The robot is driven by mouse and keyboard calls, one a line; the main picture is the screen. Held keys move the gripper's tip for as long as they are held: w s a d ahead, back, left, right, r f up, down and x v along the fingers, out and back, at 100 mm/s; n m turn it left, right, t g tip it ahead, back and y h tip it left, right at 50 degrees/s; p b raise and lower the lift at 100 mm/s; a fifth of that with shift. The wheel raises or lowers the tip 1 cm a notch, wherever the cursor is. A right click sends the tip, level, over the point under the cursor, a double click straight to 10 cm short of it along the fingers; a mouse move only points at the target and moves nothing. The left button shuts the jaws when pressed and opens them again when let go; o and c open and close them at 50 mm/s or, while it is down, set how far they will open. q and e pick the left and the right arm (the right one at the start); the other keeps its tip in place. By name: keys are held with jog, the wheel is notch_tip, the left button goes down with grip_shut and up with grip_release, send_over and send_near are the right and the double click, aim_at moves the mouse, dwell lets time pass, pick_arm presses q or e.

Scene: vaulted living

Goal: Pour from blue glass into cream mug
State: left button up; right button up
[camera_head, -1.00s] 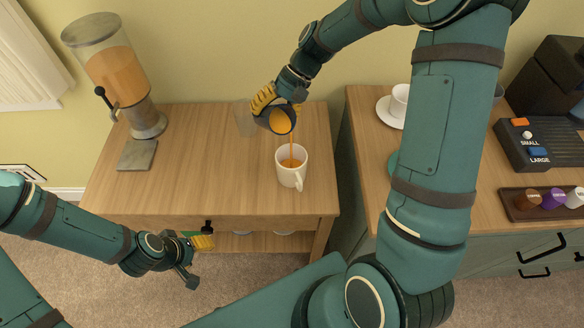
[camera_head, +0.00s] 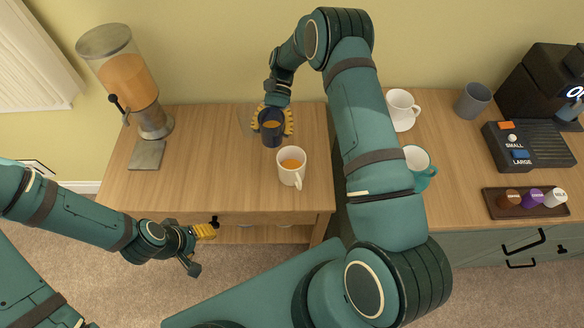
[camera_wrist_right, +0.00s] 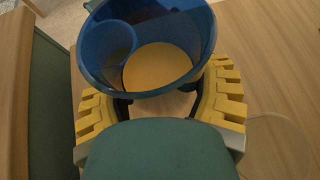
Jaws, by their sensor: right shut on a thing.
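The dark blue glass (camera_head: 272,138) stands upright between the yellow fingers of my right gripper (camera_head: 272,123), which is shut on it. Orange liquid shows inside the glass, also in the right wrist view (camera_wrist_right: 185,30). I cannot tell whether its base touches the table. The cream mug (camera_head: 291,175) stands upright on the wooden side table (camera_head: 220,160), just in front and to the right of the glass, with orange liquid in it. My left gripper (camera_head: 206,231) is off the table's front edge, away from both; its jaw opening is unclear.
A drink dispenser (camera_head: 130,75) with orange liquid stands at the table's left end. On the right cabinet are a white mug (camera_head: 402,108), a teal-and-white cup (camera_head: 416,162), a grey cup (camera_head: 473,100), a coffee machine (camera_head: 545,85) and a pod tray (camera_head: 525,202). The table's left middle is clear.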

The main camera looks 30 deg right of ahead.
aim_at(272, 110)
jog(key=shift+w+g, duration=0.15)
jog(key=shift+g, duration=0.25)
jog(key=shift+r+p, duration=1.2)
jog(key=shift+r, duration=0.85)
